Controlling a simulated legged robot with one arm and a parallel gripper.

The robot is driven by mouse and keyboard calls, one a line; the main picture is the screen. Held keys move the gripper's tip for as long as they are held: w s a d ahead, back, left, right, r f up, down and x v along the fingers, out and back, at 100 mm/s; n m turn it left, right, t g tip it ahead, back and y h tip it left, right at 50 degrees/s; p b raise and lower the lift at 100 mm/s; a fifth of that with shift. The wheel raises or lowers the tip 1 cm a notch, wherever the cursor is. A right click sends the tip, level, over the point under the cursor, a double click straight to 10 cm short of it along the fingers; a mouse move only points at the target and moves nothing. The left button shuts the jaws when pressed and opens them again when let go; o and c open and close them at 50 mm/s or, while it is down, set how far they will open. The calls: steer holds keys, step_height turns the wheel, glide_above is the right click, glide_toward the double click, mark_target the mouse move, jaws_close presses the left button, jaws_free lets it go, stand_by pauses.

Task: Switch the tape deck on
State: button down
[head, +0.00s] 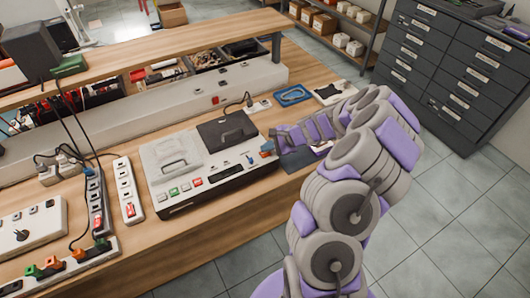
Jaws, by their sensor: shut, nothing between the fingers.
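The tape deck (213,176) is a light grey box with a dark lower front, on the wooden bench in the middle of the head view. A dark panel (227,130) covers its right top, and a paler raised lid its left top. A row of small red, green and white buttons (180,188) runs along its front left, with a dark display beside them. My gripper (275,143) is shut and empty at the deck's right edge, near a small orange and blue part (267,149). I cannot tell whether it touches the deck; the arm hides the bench behind it.
White power strips (129,190) with red switches and black cables lie left of the deck. A long grey rail (150,118) and a raised shelf (150,62) stand behind it. Dark drawers (455,80) stand beyond open floor.

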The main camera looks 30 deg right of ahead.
mark_target(267, 154)
steer(key=shift+f, duration=0.4)
stand_by(0.3)
steer(key=shift+r, duration=0.1)
steer(key=shift+r+p, duration=0.7)
steer(key=shift+r, duration=0.1)
steer(key=shift+r, duration=0.1)
step_height(267, 154, up, 6)
steer(key=p, duration=0.4)
steer(key=shift+p, duration=0.4)
steer(key=shift+a, duration=0.1)
